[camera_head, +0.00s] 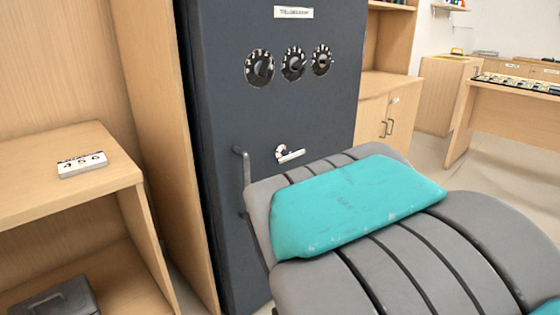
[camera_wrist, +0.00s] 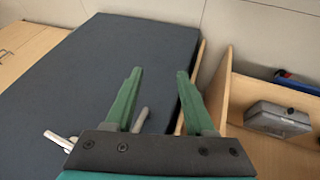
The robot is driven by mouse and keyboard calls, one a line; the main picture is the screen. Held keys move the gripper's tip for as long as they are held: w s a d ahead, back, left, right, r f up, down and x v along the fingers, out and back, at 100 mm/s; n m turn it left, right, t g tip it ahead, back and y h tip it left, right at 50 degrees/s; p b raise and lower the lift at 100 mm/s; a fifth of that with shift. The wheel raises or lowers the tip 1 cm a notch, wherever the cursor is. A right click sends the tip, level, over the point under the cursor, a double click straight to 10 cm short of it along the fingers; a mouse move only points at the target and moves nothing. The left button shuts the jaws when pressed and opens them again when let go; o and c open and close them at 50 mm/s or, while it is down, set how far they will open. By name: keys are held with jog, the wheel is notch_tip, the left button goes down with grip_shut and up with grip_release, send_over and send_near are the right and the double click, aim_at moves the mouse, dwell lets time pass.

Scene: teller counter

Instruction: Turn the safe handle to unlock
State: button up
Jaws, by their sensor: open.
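The safe (camera_head: 225,90) is a tall dark grey-blue box with a closed front and three black dials (camera_head: 293,64). Its silver lever handle (camera_head: 291,153) lies nearly level below the dials. A grey vertical pull bar (camera_head: 243,170) is near the door's left edge, its lower part partly hidden by my arm. In the wrist view my gripper (camera_wrist: 158,72) is open and empty, its green fingers in front of the safe's dark face. The pull bar (camera_wrist: 141,120) shows between the fingers in the picture. The lever (camera_wrist: 60,141) is outside the left finger, partly hidden by the gripper body.
Wooden panels and a shelf with a "456" number block (camera_head: 82,164) stand left of the safe. A grey metal box (camera_head: 55,297) sits low there, also in the wrist view (camera_wrist: 277,119). A wooden cabinet (camera_head: 383,110) stands right of the safe. My arm fills the lower right.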

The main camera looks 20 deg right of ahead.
jog(key=w+d+r+n+t+h+b, duration=0.1)
jog(key=w+d+n+t+h+b, duration=0.2)
jog(key=w, duration=0.4)
jog(key=w+d+r+t+b, duration=0.1)
jog(key=w+d+r+t, duration=0.2)
jog(key=w, duration=0.4)
jog(key=n+t+h+b, duration=0.2)
jog(key=n+t+h, duration=0.2)
jog(key=n+t, duration=0.15)
send_near(289, 157)
jog(key=f+x, duration=0.1)
jog(key=x, duration=0.3)
jog(key=shift+m, duration=0.45)
jog(key=shift+x, duration=3.7)
jog(key=shift+r, duration=0.15)
jog(key=shift+y, duration=0.4)
grip_shut()
